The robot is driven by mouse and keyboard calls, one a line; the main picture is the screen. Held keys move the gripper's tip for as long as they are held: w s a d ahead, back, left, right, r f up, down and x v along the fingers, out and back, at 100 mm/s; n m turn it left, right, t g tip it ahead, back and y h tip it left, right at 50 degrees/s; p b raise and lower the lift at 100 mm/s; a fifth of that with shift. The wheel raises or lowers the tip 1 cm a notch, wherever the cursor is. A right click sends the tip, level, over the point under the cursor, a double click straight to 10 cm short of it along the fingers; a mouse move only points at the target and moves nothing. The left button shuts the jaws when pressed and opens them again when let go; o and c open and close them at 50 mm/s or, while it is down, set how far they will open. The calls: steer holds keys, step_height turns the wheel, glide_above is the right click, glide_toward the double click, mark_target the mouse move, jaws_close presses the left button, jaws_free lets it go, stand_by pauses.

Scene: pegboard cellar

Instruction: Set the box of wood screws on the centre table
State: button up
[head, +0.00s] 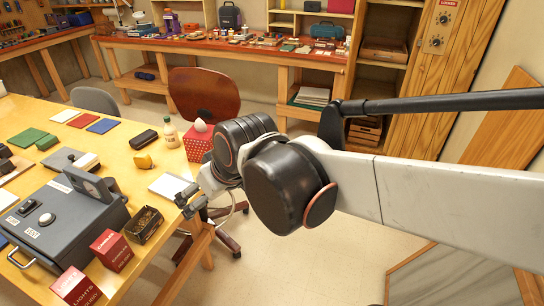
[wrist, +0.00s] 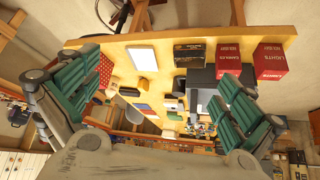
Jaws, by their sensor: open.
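A small open-topped dark box with brown contents (head: 143,224), which looks like the box of wood screws, stands near the right edge of the yellow table (head: 118,168). It also shows in the wrist view (wrist: 188,55), beside the red boxes. Its label is too small to read. My gripper (head: 190,201) is over the table's right edge, beyond the box and close to a white pad. In the wrist view my gripper (wrist: 155,105) has its green-padded fingers wide apart with nothing between them. I cannot tell whether this yellow table is the centre table.
A red candles box (head: 112,250), a red lights box (head: 76,286) and a grey case (head: 68,225) crowd the near side. The white pad (head: 172,187) and red dotted box (head: 199,142) are close to my gripper. A red chair (head: 205,92) stands behind.

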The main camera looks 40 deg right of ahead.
steer(key=s+d+m+h, duration=0.1)
steer(key=s+d+m, duration=0.1)
steer(key=s, duration=0.5)
steer(key=shift+s+d, duration=0.35)
steer(key=shift+d, duration=0.35)
